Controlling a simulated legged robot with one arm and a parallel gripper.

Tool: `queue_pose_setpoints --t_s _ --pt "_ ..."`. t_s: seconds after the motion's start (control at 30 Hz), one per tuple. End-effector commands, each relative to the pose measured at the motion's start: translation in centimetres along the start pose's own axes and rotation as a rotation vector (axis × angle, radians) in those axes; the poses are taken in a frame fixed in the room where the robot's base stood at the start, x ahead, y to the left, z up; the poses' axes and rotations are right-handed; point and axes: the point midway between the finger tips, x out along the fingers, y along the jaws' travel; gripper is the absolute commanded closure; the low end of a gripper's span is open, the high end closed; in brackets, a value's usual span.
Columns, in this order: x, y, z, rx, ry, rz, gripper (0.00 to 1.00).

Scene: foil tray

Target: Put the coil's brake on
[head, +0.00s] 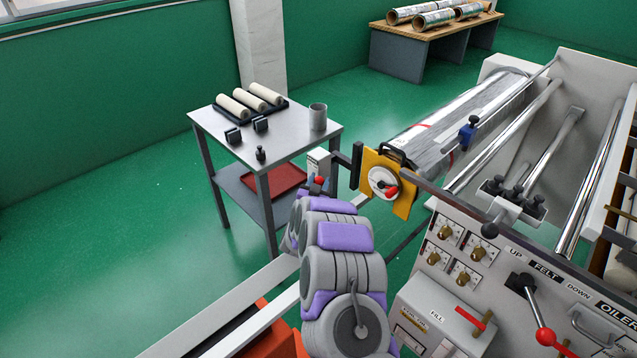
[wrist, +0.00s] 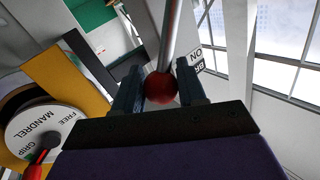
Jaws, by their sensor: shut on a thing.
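The foil coil (head: 440,125) lies on its mandrel at the right, behind a yellow plate (head: 370,166) with a white MANDREL dial, which also shows in the wrist view (wrist: 45,132). My gripper (wrist: 160,84) is shut on a red ball knob (wrist: 160,90) at the end of a metal lever (wrist: 172,35). A white label (wrist: 196,61) beside the lever reads "ON" and "BR", partly hidden by a finger. In the head view the red knob (head: 319,181) shows in front of a small white box (head: 318,161); my arm hides most of the gripper there.
A grey side table (head: 205,118) with white rollers, small black parts and a metal cup (head: 318,117) stands behind my arm. The control panel (head: 480,262) with levers and knobs is at the right. Open green floor lies at the left.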

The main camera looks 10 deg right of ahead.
Motion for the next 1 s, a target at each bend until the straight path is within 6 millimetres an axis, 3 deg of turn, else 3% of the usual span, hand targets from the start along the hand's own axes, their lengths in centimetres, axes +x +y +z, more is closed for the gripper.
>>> queue_pose_setpoints --t_s 0.13,1.0 --pt "0.0 -0.1 0.0 0.0 0.001 -0.002 1.0" --pt "0.7 -1.4 -0.6 -0.115 -0.074 0.011 1.0"
